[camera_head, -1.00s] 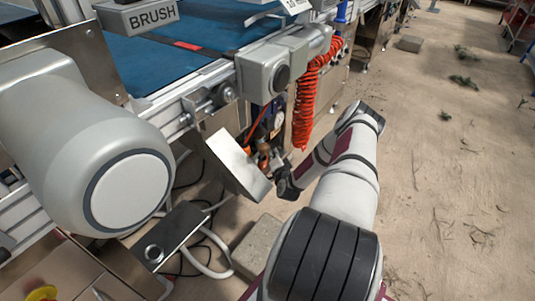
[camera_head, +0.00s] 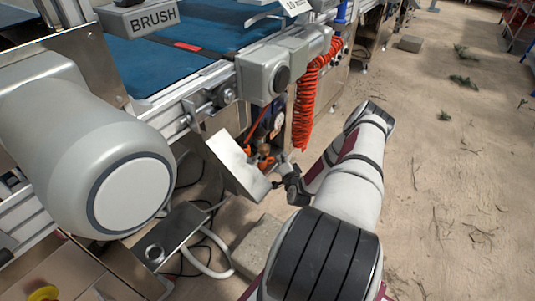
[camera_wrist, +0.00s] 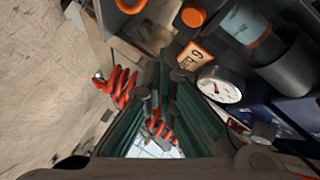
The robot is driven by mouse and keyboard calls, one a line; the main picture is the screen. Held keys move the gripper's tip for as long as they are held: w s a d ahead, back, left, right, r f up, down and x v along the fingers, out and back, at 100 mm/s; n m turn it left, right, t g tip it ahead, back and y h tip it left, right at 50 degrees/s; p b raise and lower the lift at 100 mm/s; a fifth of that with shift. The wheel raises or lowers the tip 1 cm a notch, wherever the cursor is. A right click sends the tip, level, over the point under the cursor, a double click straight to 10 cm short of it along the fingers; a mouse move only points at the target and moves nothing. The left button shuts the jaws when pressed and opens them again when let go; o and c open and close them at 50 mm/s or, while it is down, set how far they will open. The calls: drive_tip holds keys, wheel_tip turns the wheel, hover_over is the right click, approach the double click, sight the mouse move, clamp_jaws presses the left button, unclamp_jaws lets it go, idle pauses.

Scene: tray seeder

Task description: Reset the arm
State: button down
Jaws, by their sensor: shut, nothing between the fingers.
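My gripper (camera_head: 279,184) is at the end of my arm, low beside the conveyor machine. It is close to the lower right edge of a tilted pale metal box (camera_head: 237,165). I cannot tell whether it touches the box. In the wrist view my gripper (camera_wrist: 160,95) is shut with nothing held. My arm reaches forward over the floor and bends back left towards the machine, with the elbow to the right.
A red coiled hose (camera_head: 306,100) hangs from the machine just above my gripper. A pressure gauge (camera_wrist: 218,86) and an orange tag (camera_wrist: 193,56) show close in the wrist view. A concrete block (camera_head: 258,245) lies below. The floor (camera_head: 450,190) on the right is mostly clear.

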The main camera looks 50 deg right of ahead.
drive_tip(key=shift+s+d, duration=0.1)
drive_tip(key=shift+s, duration=0.95)
drive_tip(key=shift+s, duration=0.1)
